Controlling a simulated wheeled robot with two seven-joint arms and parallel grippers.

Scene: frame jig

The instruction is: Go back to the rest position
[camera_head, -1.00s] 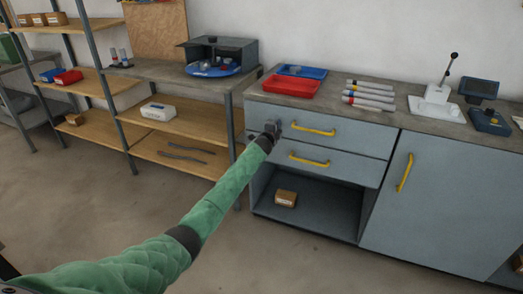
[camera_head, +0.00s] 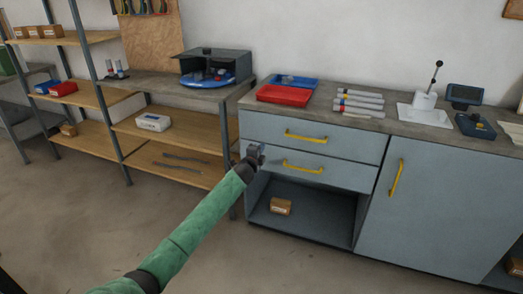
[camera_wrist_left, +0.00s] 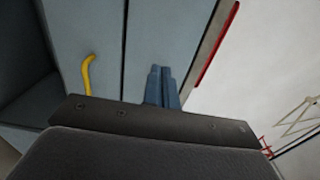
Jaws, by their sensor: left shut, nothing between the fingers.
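My left gripper (camera_head: 256,152) is in front of the left edge of the grey-blue cabinet (camera_head: 375,229), close to its two drawers, with the arm in its green sleeve reaching in from below. In the left wrist view its two blue fingers (camera_wrist_left: 163,88) lie side by side, shut and empty. The upper drawer (camera_head: 350,143) and the lower drawer (camera_head: 345,173) have yellow handles, which the gripper is not holding. My right gripper is not in view.
On the worktop stand a red tray (camera_head: 284,96), a blue tray (camera_head: 297,81), several tubes and a lever press (camera_head: 424,102). A small box (camera_head: 281,206) sits in the open bay below. Shelves (camera_head: 165,145) stand at left. The floor in front is clear.

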